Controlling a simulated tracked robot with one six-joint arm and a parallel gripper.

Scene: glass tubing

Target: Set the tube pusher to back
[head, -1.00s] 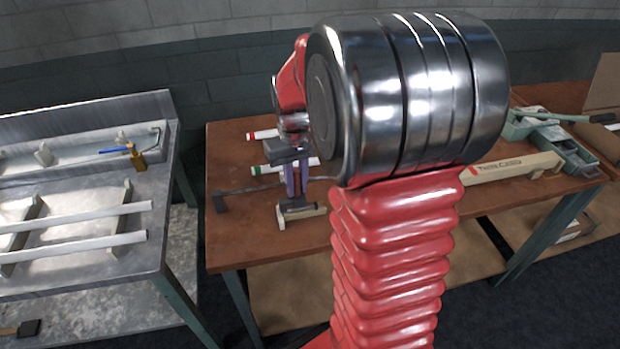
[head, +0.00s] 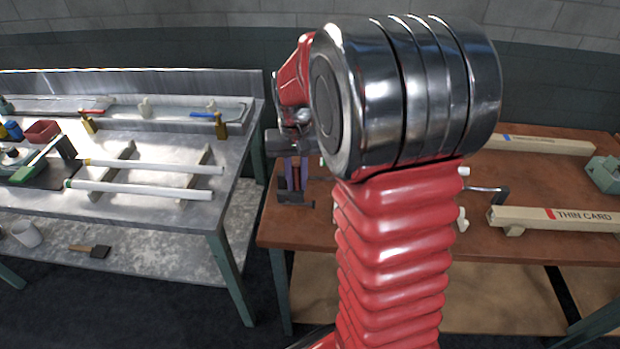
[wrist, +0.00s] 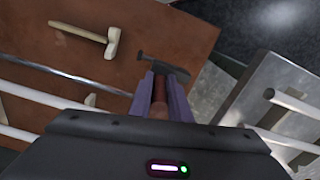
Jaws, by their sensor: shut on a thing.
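My gripper (wrist: 158,100) has purple fingers shut on a reddish handle (wrist: 159,92) of a small tool with a dark, hammer-like head (wrist: 165,65). The head view shows the gripper (head: 294,174) above the left end of the brown table, with the dark head (head: 295,198) below it. No thing is clearly marked as the tube pusher. On the metal bench to the left, a brass-coloured piece (head: 221,125) with a blue rod (head: 203,115) stands by the long trough. Another brass-coloured piece (head: 88,122) with a red rod stands farther left.
White tubes (head: 140,190) lie across supports on the metal bench (head: 190,228). A gap separates it from the brown table (head: 400,240). A wooden mallet (wrist: 90,36) lies on the table in the wrist view.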

